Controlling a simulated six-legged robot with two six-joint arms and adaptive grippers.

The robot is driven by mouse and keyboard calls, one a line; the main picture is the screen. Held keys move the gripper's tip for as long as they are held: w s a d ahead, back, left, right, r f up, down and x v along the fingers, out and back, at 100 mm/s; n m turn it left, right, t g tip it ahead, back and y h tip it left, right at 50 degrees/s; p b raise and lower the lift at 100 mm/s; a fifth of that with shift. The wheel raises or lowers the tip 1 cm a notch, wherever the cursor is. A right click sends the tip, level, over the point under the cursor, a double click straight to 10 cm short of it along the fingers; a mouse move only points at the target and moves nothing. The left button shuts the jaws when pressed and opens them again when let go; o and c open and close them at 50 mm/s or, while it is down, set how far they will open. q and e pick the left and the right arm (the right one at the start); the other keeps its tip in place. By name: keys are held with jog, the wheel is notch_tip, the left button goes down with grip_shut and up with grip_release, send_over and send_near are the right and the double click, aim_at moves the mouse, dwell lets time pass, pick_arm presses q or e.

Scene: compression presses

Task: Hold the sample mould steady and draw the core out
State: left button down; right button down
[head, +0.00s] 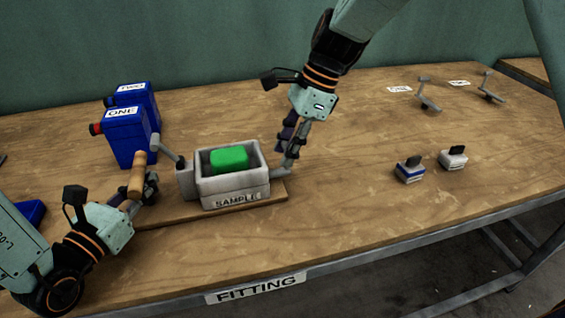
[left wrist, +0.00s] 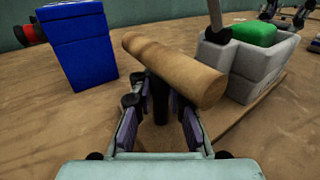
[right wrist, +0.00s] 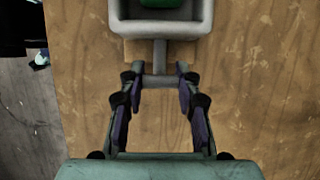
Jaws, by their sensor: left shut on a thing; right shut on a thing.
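The sample mould (head: 232,185) is a grey open box marked SAMPLE, upright on a thin wooden board, with a green block (head: 229,158) inside. My right gripper (head: 287,160) is at its right end. In the right wrist view its fingers (right wrist: 159,79) are shut on the mould's grey crossbar handle (right wrist: 160,80). My left gripper (head: 146,190) is left of the mould, shut on a wooden handle (head: 137,174). In the left wrist view the wooden cylinder (left wrist: 172,69) lies across the fingers, with a dark stem between them. Whether it joins the mould is hidden.
A grey lever (head: 170,150) rises at the mould's left end. Two blue containers, ONE (head: 126,140) and TWO (head: 137,97), stand behind my left gripper. Two small blocks (head: 409,170) (head: 453,158) and two grey levers (head: 427,95) (head: 489,87) are to the right. The front right table is clear.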

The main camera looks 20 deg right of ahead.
jog(key=shift+d, duration=0.6)
jog(key=shift+w+d, duration=0.15)
jog(key=shift+d, duration=2.95)
jog(key=c, duration=0.9)
grip_release()
jog(key=shift+o, duration=0.2)
jog(key=v, duration=1.2)
pick_arm(q)
jog(key=c, duration=1.2)
grip_release()
